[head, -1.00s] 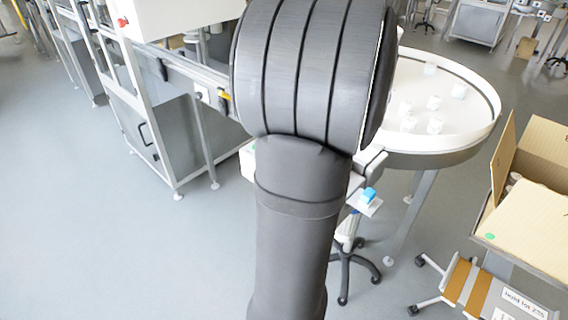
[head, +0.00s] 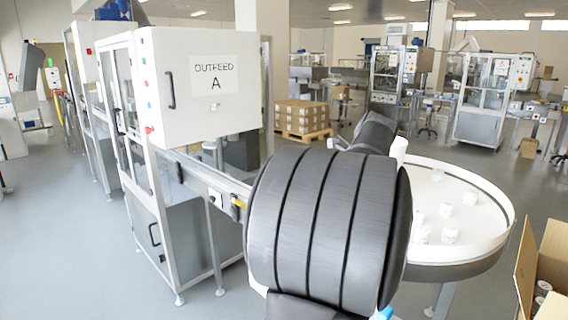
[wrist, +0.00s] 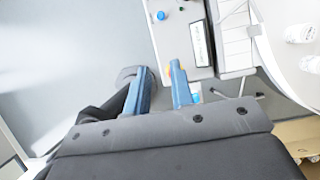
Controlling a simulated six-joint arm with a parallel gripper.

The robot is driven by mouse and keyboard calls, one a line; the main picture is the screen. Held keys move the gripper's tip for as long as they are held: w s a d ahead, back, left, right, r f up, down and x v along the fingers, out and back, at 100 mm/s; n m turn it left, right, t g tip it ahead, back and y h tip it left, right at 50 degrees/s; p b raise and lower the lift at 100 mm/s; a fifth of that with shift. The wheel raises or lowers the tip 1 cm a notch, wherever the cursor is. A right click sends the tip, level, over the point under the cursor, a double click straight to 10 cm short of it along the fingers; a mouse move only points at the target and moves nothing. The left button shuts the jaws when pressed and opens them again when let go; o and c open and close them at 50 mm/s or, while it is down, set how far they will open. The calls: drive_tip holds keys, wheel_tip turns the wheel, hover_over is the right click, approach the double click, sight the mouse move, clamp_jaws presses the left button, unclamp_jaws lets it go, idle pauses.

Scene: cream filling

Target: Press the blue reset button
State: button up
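A round blue button (wrist: 161,15) shows on a pale panel (wrist: 178,35) at the top of the wrist view; I cannot read a label by it. My gripper (wrist: 157,82) has two blue fingers, spread apart with nothing between them. The button lies beyond the fingertips, apart from them. A yellow-orange part (wrist: 169,70) is partly hidden beside the right finger. A second small blue item (wrist: 195,97) shows just right of that finger. In the head view, my arm hides the gripper, and a bit of blue (head: 385,313) shows at the bottom edge.
A white cabinet marked OUTFEED A (head: 203,90) stands left of my arm, with a conveyor (head: 205,180) running from it. A round white turntable (head: 470,225) with several small white containers is at right. An open cardboard box (head: 553,255) is at far right.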

clamp_jaws()
idle(1.1)
